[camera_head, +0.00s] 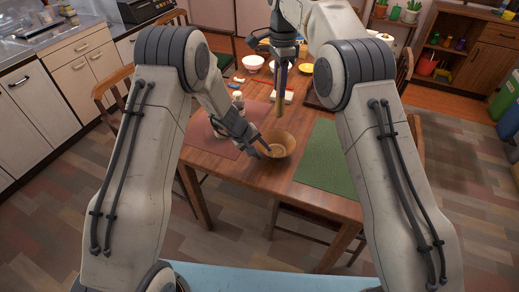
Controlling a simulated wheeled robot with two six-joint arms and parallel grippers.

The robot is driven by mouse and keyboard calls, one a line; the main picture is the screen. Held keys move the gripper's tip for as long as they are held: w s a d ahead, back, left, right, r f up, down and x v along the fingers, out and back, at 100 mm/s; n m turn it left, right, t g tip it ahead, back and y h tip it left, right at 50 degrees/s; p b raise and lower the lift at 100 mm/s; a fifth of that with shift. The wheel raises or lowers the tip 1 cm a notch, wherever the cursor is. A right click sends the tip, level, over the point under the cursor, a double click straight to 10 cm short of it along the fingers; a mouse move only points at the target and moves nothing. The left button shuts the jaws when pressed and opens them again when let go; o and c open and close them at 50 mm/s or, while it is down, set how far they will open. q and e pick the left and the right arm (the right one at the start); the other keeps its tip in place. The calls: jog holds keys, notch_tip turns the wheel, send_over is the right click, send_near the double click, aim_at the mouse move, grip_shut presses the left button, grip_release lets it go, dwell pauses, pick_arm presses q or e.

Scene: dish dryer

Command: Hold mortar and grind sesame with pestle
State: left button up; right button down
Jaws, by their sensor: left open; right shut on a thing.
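The mortar (287,151) is a brown bowl standing upright on the wooden table near its front edge. My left gripper (264,149) is open at the mortar's left rim, with its fingertips at or over the rim; I cannot tell whether they touch it. My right gripper (284,66) is shut on the pestle (279,106), a wooden stick held upright above and behind the mortar. The pestle's lower end is clear of the bowl, and its top is hidden by the gripper. Sesame inside the mortar is too small to make out.
A red-brown placemat (203,142) lies to the left and a green placemat (328,160) to the right. A small jar (238,98) stands behind my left gripper. A white bowl (253,64) and a yellow bowl (306,68) are farther back. Chairs surround the table.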

pick_arm(q)
grip_shut()
dwell(1.4)
